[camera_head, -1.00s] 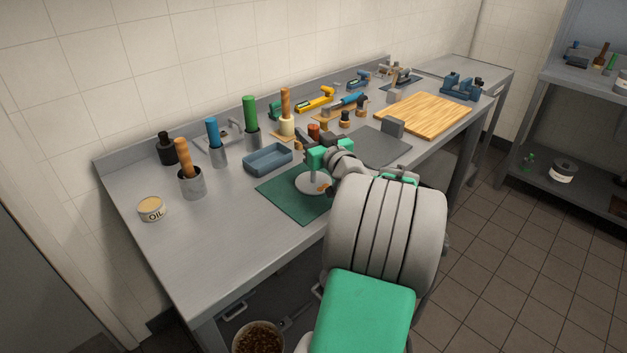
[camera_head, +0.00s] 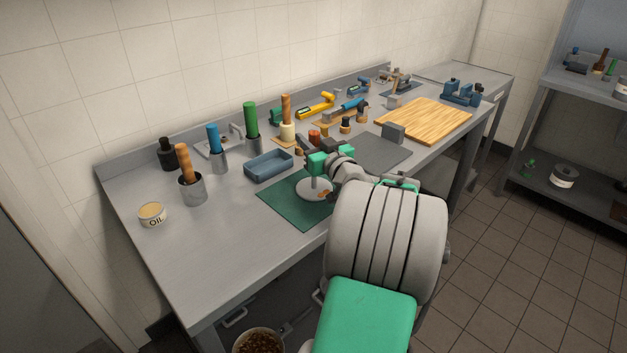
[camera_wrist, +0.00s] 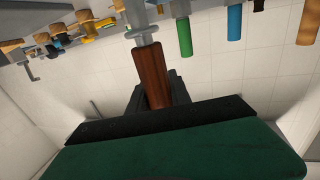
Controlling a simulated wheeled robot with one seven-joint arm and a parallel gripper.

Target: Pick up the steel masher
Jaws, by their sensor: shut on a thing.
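The steel masher has a round pale disc (camera_head: 309,191) and a short upright shaft, standing over the green mat in the head view. Its brown wooden handle (camera_wrist: 152,72) and steel shaft show in the wrist view. My gripper (camera_head: 317,161) is above the disc, shut on the masher's handle. In the wrist view the dark jaws of my gripper (camera_wrist: 157,94) sit around the handle's end. In the head view, the gripper hides most of the handle. I cannot tell whether the disc touches the mat.
The green mat (camera_head: 285,203) lies at the bench's front edge. A blue tray (camera_head: 268,167) is behind it. A grey plate (camera_head: 378,153) and cutting board (camera_head: 424,120) lie to the right. The bench's front left is clear.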

